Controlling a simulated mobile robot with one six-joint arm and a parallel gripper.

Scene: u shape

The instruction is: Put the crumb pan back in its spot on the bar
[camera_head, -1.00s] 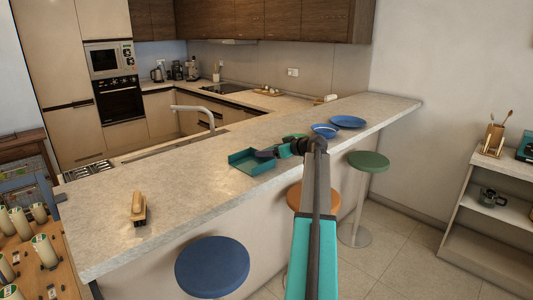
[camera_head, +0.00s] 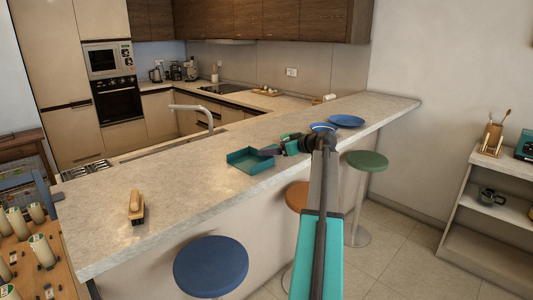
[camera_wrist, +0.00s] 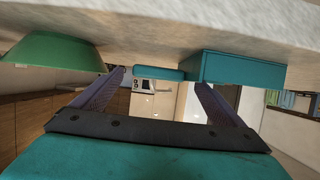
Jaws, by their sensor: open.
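The crumb pan, a teal open tray (camera_head: 250,161), lies flat on the bar top (camera_head: 200,190) near its middle. My gripper (camera_head: 271,151) is just right of the pan at its near right side, low over the bar, with the arm reaching in from the front. In the wrist view, which is tilted over, the teal pan (camera_wrist: 243,66) is beyond the right finger and a smaller teal piece (camera_wrist: 158,74) shows between the fingers. My gripper (camera_wrist: 160,78) is open, with nothing clasped. I cannot tell whether a finger touches the pan.
A green bowl (camera_wrist: 60,50) sits close beside my gripper. A blue bowl (camera_head: 322,128) and blue plate (camera_head: 347,121) stand farther along the bar. A wooden-handled brush (camera_head: 136,207) lies on the near left. Stools (camera_head: 211,265) stand along the front.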

